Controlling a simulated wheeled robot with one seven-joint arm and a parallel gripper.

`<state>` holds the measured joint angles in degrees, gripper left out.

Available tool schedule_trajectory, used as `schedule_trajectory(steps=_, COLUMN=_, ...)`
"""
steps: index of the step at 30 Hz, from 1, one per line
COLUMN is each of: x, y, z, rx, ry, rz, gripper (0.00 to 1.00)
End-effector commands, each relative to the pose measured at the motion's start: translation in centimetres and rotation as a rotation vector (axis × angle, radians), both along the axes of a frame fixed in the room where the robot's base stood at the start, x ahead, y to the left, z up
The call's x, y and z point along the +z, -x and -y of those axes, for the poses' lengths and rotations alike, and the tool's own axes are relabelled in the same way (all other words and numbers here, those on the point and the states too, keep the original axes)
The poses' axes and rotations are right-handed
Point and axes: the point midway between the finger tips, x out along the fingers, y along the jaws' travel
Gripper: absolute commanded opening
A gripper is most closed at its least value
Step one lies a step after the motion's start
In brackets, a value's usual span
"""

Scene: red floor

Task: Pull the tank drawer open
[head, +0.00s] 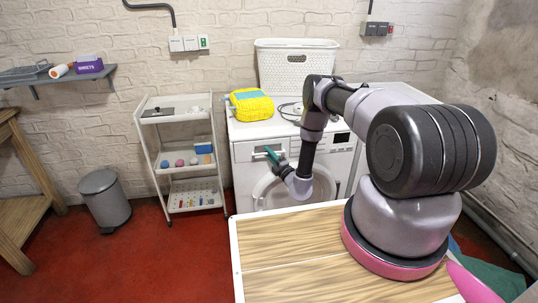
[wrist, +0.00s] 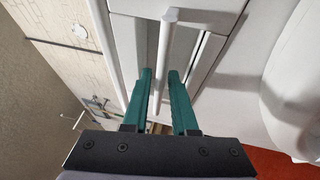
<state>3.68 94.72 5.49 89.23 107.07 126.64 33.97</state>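The white machine (head: 241,172) stands against the wall, with the tank drawer (head: 246,150) at the upper left of its front. The drawer looks closed. In the wrist view the drawer's white bar handle (wrist: 167,45) runs away from the camera, and its near part lies between my fingers. My gripper (head: 271,153) has green fingers and is at the drawer front. In the wrist view my gripper (wrist: 160,72) is open, with one finger on each side of the bar and gaps visible. Whether either finger touches the bar cannot be told.
A round door (head: 262,190) sits below the drawer, partly behind my arm. A yellow package (head: 250,104) and a white basket (head: 297,70) are on top of the machine. A white trolley (head: 160,165) stands close at left. Red floor (head: 150,250) is clear in front of the trolley.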

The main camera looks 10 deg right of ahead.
Motion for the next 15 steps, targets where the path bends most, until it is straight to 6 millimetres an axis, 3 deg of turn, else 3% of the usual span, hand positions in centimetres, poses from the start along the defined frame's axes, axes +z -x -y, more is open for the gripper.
schedule_trajectory(steps=1, x=0.00, y=0.01, z=0.00, rx=0.000, ry=0.000, rz=0.000, gripper=0.18)
schedule_trajectory(steps=3, x=-0.01, y=0.02, z=0.01, rx=0.000, ry=0.000, rz=0.000, gripper=0.00)
schedule_trajectory(steps=15, x=-0.04, y=0.06, z=0.00, rx=0.001, ry=0.001, rz=-0.001, gripper=0.00)
